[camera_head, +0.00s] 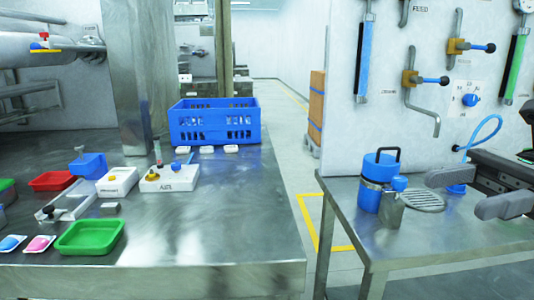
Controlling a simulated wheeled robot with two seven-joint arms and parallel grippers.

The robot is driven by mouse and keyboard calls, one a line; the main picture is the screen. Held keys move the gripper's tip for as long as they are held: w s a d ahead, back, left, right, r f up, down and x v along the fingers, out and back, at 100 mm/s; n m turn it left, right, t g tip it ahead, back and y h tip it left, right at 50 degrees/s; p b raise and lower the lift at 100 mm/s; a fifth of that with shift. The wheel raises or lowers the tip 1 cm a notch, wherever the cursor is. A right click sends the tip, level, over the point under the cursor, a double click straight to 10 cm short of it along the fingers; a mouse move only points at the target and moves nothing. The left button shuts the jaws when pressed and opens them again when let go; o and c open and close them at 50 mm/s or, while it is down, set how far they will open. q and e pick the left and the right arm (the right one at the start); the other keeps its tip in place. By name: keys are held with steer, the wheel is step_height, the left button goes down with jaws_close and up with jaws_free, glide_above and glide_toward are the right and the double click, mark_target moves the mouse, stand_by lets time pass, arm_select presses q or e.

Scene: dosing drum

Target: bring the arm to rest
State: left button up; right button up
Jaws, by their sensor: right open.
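My right gripper (457,192) is at the right edge of the head view, above the right-hand steel table (448,238). Its two dark grey fingers are apart and nothing shows between them. A blue drum (370,195) with a black handle stands upright on that table, left of the gripper and apart from it. A small steel cup (391,214) is at the drum's front right. A round drain grate (425,200) lies right of the drum, just left of the fingers. My left gripper does not show.
A wall panel (420,110) with valves and a blue hose stands behind the right table. The left steel bench (215,235) holds a blue crate (215,124), a green tray (89,237), a red tray (53,181) and small devices. A floor gap separates the two tables.

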steer(key=w+a+f+n+t+h+p, duration=0.1)
steer(key=w+a+f+t+h, duration=0.15)
steer(key=f, duration=0.65)
steer(key=w+a+f+n+t+h+p, duration=0.1)
steer(key=a+f+t, duration=0.3)
steer(key=f, duration=0.5)
steer(key=w+a+f+n+t+h+p, duration=0.1)
steer(key=w+a+f+t, duration=0.15)
steer(key=f, duration=0.65)
arm_select(q)
steer(key=p, duration=0.1)
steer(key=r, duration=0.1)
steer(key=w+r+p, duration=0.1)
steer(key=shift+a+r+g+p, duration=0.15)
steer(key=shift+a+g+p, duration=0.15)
arm_select(e)
steer(key=s+f+n+t+h, duration=0.6)
steer(key=s+f+n+h, duration=0.3)
steer(key=n, duration=0.5)
steer(key=s+f, duration=0.1)
steer(key=s, duration=0.1)
steer(key=shift+s+d+f, duration=0.15)
steer(key=shift+s+d, duration=0.1)
steer(key=shift+s, duration=0.1)
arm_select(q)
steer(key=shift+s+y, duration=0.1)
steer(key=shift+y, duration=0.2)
